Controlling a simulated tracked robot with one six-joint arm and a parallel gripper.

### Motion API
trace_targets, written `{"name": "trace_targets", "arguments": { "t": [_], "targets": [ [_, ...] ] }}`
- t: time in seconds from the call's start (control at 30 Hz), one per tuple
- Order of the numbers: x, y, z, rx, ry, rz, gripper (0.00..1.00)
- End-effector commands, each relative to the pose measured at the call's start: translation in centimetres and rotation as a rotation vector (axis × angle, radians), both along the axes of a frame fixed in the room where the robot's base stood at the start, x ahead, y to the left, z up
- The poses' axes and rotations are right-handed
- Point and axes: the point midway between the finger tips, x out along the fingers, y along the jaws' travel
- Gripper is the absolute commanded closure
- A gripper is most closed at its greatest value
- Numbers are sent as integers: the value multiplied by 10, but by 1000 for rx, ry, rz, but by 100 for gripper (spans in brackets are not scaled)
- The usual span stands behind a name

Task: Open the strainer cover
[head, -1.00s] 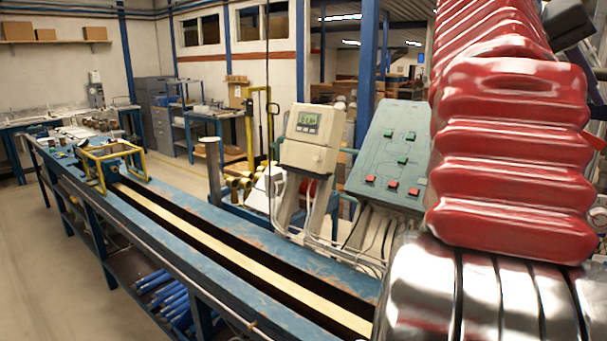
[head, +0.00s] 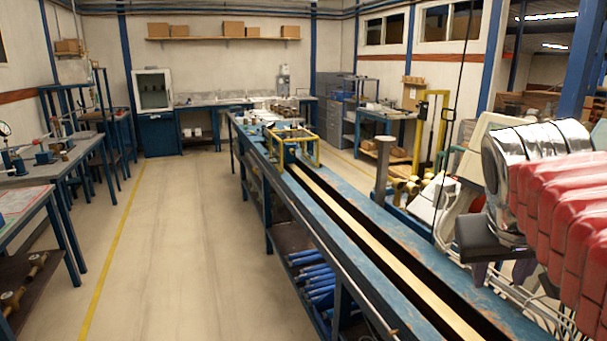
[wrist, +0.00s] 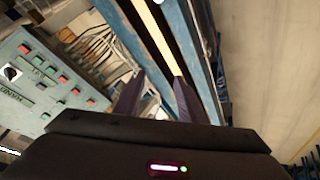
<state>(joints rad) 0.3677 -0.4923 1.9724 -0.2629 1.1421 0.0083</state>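I cannot make out a strainer or its cover in either view. My gripper (head: 500,272) is at the right of the head view, dark, pointing down beside the long blue bench (head: 352,215). In the wrist view its two fingers (wrist: 157,90) are spread apart with nothing between them, so it is open and empty. Small fittings on the left workbench (head: 60,165) are too small to name.
A green button panel (wrist: 45,80) is at the left of the wrist view. The floor aisle (head: 195,230) is clear between the benches.

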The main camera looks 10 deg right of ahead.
Motion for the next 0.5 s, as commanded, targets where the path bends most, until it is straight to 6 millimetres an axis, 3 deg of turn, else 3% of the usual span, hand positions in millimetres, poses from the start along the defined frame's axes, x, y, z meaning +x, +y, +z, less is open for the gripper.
{"name": "trace_targets", "arguments": {
  "t": [0.1, 0.3, 0.5],
  "targets": [
    [0, 47, -37, 53, -8, 102, 63],
    [-11, 118, -98, 147, -18, 249, 63],
    [-33, 173, -151, 231, -21, 362, 63]
  ]
}}
